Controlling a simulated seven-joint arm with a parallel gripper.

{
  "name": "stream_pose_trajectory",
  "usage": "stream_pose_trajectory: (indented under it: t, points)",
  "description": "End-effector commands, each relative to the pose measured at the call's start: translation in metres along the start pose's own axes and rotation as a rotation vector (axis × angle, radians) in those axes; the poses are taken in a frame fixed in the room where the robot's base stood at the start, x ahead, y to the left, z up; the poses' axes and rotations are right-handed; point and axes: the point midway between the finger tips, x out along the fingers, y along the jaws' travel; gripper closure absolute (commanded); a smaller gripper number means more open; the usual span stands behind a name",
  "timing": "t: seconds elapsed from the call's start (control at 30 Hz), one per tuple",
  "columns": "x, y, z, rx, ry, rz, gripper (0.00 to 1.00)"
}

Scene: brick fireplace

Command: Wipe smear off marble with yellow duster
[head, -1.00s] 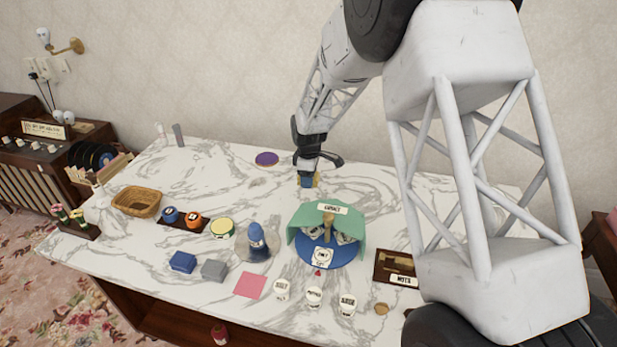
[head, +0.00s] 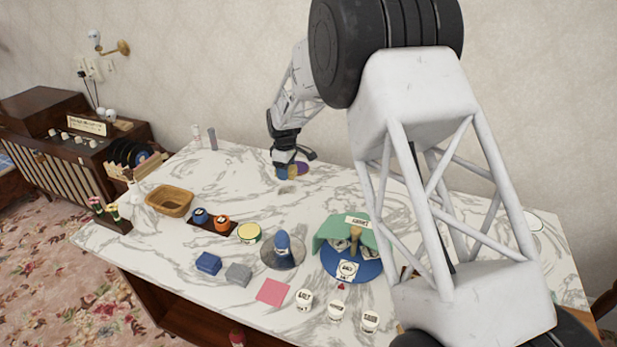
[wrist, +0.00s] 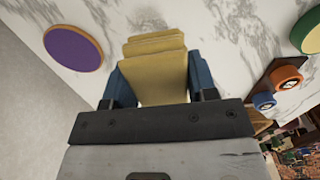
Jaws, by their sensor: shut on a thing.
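My gripper (head: 284,172) is over the back of the marble top (head: 330,190), with its fingers pointing down. In the wrist view its two blue fingers (wrist: 160,80) are shut on the yellow duster (wrist: 155,60), a folded stack of cloth. The duster is low over the marble; I cannot tell whether it touches. A faint grey patch (head: 287,189) shows on the marble just in front of the gripper; I cannot tell whether it is the smear, a shadow or veining.
A purple disc (head: 300,168) lies close beside the gripper and also shows in the wrist view (wrist: 73,47). A wicker basket (head: 169,201), a tray of small pots (head: 212,224) and a green-covered blue stand (head: 345,235) are farther forward. The wall is close behind.

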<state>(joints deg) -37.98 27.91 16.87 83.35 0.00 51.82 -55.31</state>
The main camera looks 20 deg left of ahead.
Motion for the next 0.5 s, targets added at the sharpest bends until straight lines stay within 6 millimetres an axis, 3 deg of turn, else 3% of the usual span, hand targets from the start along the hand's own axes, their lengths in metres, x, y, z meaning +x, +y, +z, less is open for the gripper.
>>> stream_pose_trajectory:
  t: [0.03,0.2,0.5]
  points:
    - [-0.001,-0.001,-0.011,-0.003,0.0,0.0,0.67]
    - [-0.003,-0.003,-0.03,0.0,-0.001,-0.001,0.67]
    - [-0.004,-0.004,-0.035,0.0,-0.001,-0.001,0.67]
